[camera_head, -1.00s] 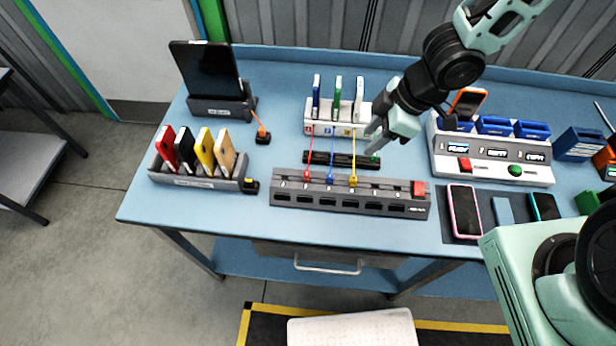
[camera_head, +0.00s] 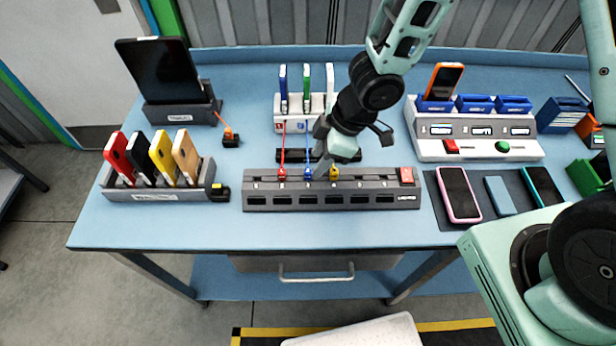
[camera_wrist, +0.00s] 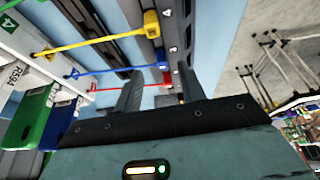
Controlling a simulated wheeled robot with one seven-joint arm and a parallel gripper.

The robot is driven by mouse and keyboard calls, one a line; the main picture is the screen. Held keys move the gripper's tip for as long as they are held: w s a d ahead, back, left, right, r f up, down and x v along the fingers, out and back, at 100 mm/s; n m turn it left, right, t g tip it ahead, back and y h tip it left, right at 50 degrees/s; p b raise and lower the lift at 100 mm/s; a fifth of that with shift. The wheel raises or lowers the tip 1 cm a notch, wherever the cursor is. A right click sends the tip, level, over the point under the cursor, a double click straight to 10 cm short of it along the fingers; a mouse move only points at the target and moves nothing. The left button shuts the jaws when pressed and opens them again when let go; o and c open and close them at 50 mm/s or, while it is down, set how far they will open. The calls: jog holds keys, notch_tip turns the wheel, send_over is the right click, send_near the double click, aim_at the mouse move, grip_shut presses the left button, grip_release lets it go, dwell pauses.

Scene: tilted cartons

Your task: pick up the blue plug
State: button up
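The blue plug (camera_head: 308,174) sits upright on the grey socket strip (camera_head: 415,197), between the red plug (camera_head: 282,174) and the yellow plug (camera_head: 334,173). Its blue cable runs back toward the white numbered rack (camera_head: 290,128). My gripper (camera_head: 319,172) points down just over the strip, close to the blue and yellow plugs. In the wrist view, my gripper (camera_wrist: 159,72) has its fingers apart with nothing held. The blue cable (camera_wrist: 115,68) leads to the strip just beyond the fingertips. Whether the fingers straddle the blue plug I cannot tell.
The red switch (camera_head: 406,176) is at the strip's right end. A black bar (camera_head: 262,155) lies behind the strip, partly hidden by my gripper. A holder with several phones (camera_head: 150,193) stands left, and a white charging station (camera_head: 430,152) stands right.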

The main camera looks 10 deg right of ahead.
aim_at(309, 170)
jog(key=shift+b+x, duration=0.6)
jog(key=shift+x, duration=1.7)
jog(key=shift+s+a, duration=0.1)
jog(key=shift+a, duration=0.05)
grip_shut()
jog(key=shift+r, duration=0.2)
notch_tip(309, 170, up, 10)
jog(key=p, duration=0.5)
jog(key=shift+p, duration=0.4)
jog(key=shift+f, duration=0.15)
jog(key=shift+r+p, duration=0.75)
notch_tip(309, 170, up, 3)
jog(key=p, duration=0.3)
